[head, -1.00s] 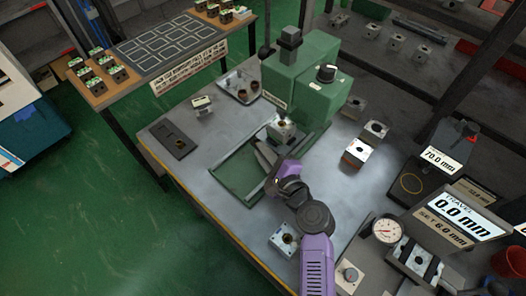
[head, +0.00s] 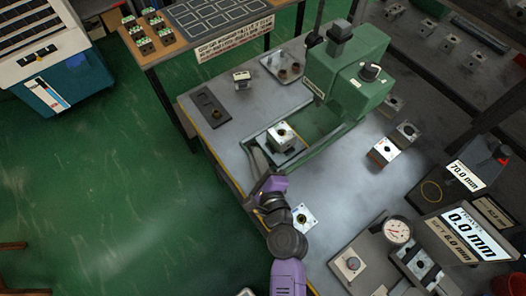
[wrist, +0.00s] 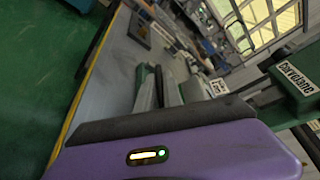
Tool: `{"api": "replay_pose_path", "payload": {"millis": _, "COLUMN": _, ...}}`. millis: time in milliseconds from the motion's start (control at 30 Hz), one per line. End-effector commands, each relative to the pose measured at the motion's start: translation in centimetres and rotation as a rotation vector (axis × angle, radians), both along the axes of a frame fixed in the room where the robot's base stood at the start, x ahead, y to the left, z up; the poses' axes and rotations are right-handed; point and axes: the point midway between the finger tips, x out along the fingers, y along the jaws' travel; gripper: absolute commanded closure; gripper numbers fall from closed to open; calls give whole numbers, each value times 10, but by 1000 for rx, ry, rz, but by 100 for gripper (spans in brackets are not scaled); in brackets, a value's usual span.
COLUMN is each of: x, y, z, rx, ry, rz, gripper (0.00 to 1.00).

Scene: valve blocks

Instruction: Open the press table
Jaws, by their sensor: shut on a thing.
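The green press (head: 345,65) stands at the back of the steel bench. Its press table (head: 293,157) is slid out along the green base frame, towards my arm and clear of the press head. A metal valve block (head: 282,136) with a round bore sits upright on the table. My gripper (head: 262,177) is at the table's front end, shut on what looks like its handle; my purple wrist hides the grip. In the wrist view my purple gripper body fills the lower part, and the press (wrist: 298,80) is at right.
A loose block (head: 304,218) lies right of my wrist. More blocks (head: 384,151) stand right of the press. A dark plate (head: 212,107) and a tray (head: 283,66) are at the bench's left and back. A dial gauge (head: 397,231) stands at right. Green floor is free at left.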

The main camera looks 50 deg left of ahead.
Motion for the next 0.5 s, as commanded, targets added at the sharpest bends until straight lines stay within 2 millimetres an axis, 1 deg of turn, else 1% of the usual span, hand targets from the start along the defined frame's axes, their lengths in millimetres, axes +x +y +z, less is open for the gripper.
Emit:
{"api": "replay_pose_path", "payload": {"millis": 100, "x": 1, "y": -1, "z": -2, "rx": -2, "ry": 2, "rz": -1, "gripper": 100}}
{"api": "replay_pose_path", "payload": {"millis": 133, "x": 1, "y": -1, "z": -2, "rx": -2, "ry": 2, "rz": -1, "gripper": 87}}
{"api": "replay_pose_path", "payload": {"millis": 167, "x": 1, "y": -1, "z": -2, "rx": -2, "ry": 2, "rz": -1, "gripper": 81}}
{"api": "replay_pose_path", "payload": {"millis": 500, "x": 0, "y": -2, "z": 0, "rx": 0, "ry": 1, "rz": -1, "gripper": 80}}
